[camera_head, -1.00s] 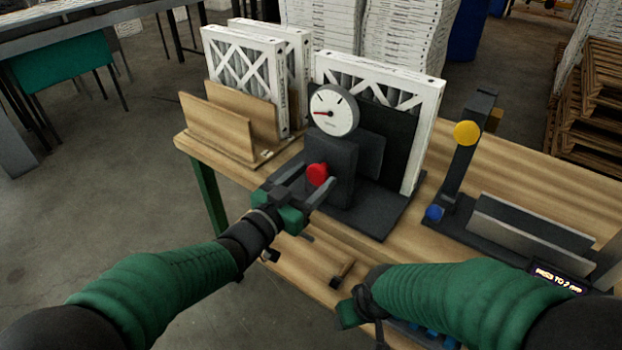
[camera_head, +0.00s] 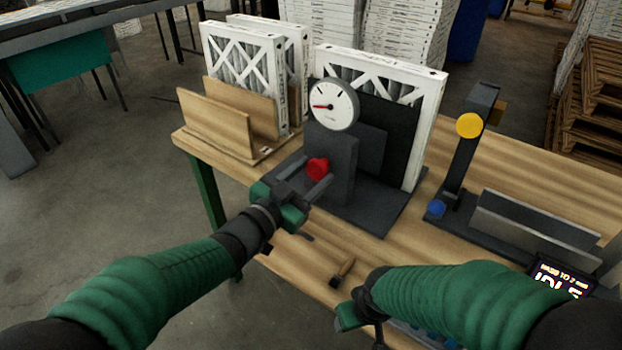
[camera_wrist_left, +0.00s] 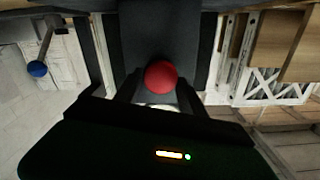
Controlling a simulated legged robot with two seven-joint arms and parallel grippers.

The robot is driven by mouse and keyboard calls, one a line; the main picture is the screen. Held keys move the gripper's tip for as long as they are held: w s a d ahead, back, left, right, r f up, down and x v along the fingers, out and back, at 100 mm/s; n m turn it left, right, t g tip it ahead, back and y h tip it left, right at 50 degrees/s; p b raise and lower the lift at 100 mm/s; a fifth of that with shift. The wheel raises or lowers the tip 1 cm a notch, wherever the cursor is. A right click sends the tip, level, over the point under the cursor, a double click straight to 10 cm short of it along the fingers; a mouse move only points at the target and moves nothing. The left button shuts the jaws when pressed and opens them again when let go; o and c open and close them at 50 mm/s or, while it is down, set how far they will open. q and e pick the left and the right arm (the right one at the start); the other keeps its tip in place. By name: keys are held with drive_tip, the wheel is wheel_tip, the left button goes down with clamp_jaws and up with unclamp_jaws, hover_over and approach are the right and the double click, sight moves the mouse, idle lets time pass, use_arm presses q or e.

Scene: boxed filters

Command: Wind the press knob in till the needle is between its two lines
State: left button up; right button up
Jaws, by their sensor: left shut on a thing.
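The red press knob (camera_head: 317,169) sticks out of the front of the dark press block (camera_head: 332,160). My left gripper (camera_head: 312,178) has its fingers on either side of the knob and is shut on it. In the left wrist view the round knob (camera_wrist_left: 161,77) sits between the two dark fingertips. Above the block, the round white gauge (camera_head: 334,105) has a red needle pointing left. Short dark marks show on the upper dial, and the needle lies to the left of them. My right gripper (camera_head: 352,312) is low at the front edge, and its fingers cannot be made out.
A white-framed filter (camera_head: 425,115) stands behind the press. More filters stand at left by a wooden rack (camera_head: 215,127). At right is a dark stand with a yellow disc (camera_head: 469,125) and blue knob (camera_head: 436,208). A small brush-like tool (camera_head: 343,272) lies in front.

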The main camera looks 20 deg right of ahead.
use_arm(q)
drive_tip(key=m+b, duration=0.3)
drive_tip(key=m, duration=0.1)
drive_tip(key=m+b, duration=0.2)
drive_tip(key=shift+s+d+f+b, duration=0.1)
drive_tip(key=shift+f+b, duration=0.2)
drive_tip(key=shift+f, duration=0.1)
drive_tip(key=m+b, duration=0.5)
drive_tip(key=m, duration=0.1)
drive_tip(key=shift+f, duration=0.15)
drive_tip(key=m+b, duration=0.3)
drive_tip(key=shift+f+m, duration=0.15)
drive_tip(key=shift+m, duration=0.15)
drive_tip(key=m+b, duration=0.3)
drive_tip(key=shift+f+m, duration=0.15)
drive_tip(key=shift+m, duration=0.15)
drive_tip(key=m+b, duration=0.3)
drive_tip(key=m, duration=0.1)
drive_tip(key=shift+f, duration=0.1)
drive_tip(key=m+b, duration=0.2)
drive_tip(key=m, duration=0.2)
drive_tip(key=shift+b, duration=0.3)
drive_tip(key=shift+m+b, duration=0.75)
drive_tip(key=shift+m, duration=0.65)
